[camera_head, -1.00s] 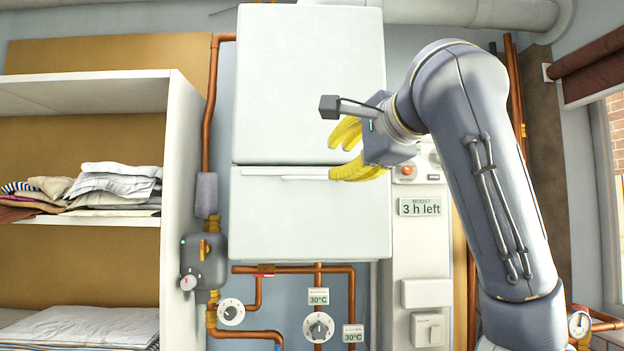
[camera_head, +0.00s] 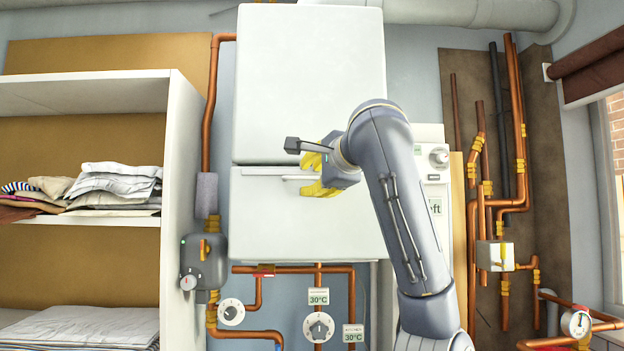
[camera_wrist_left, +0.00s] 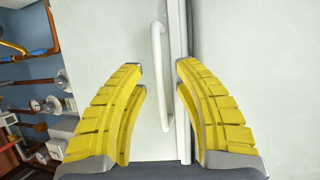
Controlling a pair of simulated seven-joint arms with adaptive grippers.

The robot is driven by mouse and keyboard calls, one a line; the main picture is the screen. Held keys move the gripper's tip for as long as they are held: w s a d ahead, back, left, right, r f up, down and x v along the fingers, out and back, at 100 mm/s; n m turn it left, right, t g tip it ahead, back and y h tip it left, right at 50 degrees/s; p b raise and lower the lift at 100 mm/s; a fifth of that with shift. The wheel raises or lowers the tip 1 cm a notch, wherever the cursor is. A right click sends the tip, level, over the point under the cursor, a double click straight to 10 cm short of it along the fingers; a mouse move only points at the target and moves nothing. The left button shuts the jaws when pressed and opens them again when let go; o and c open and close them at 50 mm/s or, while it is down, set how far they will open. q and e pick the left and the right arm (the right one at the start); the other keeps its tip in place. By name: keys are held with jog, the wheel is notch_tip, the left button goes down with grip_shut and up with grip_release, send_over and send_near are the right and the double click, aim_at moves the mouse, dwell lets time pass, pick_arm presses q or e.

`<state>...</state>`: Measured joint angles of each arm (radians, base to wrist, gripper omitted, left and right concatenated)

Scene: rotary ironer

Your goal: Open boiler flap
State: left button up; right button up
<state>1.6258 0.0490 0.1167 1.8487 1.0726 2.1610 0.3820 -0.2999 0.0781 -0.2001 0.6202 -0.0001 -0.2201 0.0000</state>
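The boiler is a tall white unit, with an upper panel (camera_head: 308,80) above a lower white flap (camera_head: 300,225). A slim bar handle (camera_head: 290,178) runs along the flap's top edge, just below the seam. The flap looks closed. My left gripper (camera_head: 305,175) is at the handle with its yellow fingers spread. In the left wrist view, the handle (camera_wrist_left: 160,75) lies between the two separated fingers of the gripper (camera_wrist_left: 160,67), with gaps on both sides. The fingers partly hide the handle's right end in the head view. My right gripper is not seen.
A shelf (camera_head: 172,200) with folded cloths stands left. A grey valve box (camera_head: 205,262), copper pipes and dials (camera_head: 318,326) sit below and left of the boiler. A white control panel (camera_head: 440,160) is behind my arm. More pipes (camera_head: 515,130) run at right.

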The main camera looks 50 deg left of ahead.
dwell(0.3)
pick_arm(q)
grip_shut()
dwell(0.3)
